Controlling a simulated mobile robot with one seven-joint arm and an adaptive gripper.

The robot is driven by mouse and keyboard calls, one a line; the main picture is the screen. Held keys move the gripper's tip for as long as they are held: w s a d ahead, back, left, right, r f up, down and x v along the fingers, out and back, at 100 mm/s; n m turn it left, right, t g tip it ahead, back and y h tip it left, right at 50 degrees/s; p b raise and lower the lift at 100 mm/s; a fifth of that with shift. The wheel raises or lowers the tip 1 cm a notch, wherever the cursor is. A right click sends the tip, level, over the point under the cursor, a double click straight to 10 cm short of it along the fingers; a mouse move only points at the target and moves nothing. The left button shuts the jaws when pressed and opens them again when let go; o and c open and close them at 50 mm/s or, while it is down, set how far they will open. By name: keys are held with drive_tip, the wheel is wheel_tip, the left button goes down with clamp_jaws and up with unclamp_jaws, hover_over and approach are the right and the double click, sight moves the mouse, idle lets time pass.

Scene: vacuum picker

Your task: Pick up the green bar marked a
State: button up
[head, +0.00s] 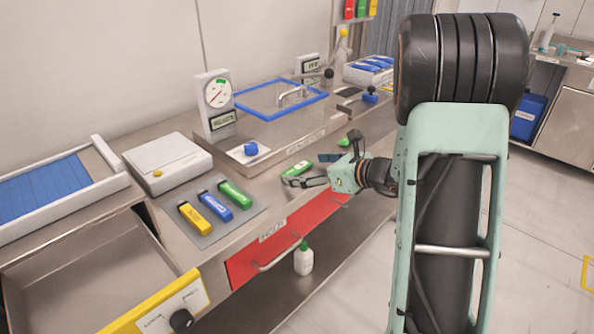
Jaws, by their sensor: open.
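My gripper (305,171) is open over the steel counter, its fingers pointing left. A green bar (297,168) lies at the fingertips, close to or between the open fingers; I cannot tell if they touch it. A second green bar (234,193) lies on a grey mat with a blue bar (215,206) and a yellow bar (194,218). A smaller green thing (344,142) sits behind my gripper, partly hidden. The markings are too small to read, so I cannot tell which green bar is marked a.
A white box (167,164) and a dial gauge (218,100) stand behind the mat (206,238). A blue-rimmed lid (252,108) with a handle lies farther back. A red drawer front (290,238) is below the counter edge. An open steel drawer (85,262) is at left.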

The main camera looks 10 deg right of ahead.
drive_tip(key=shift+w+a+f, duration=0.3)
drive_tip(key=shift+w+a, duration=0.05)
drive_tip(key=shift+w, duration=0.15)
drive_tip(key=shift+c, duration=0.4)
drive_tip(key=c, duration=1.1)
drive_tip(key=shift+r, duration=0.1)
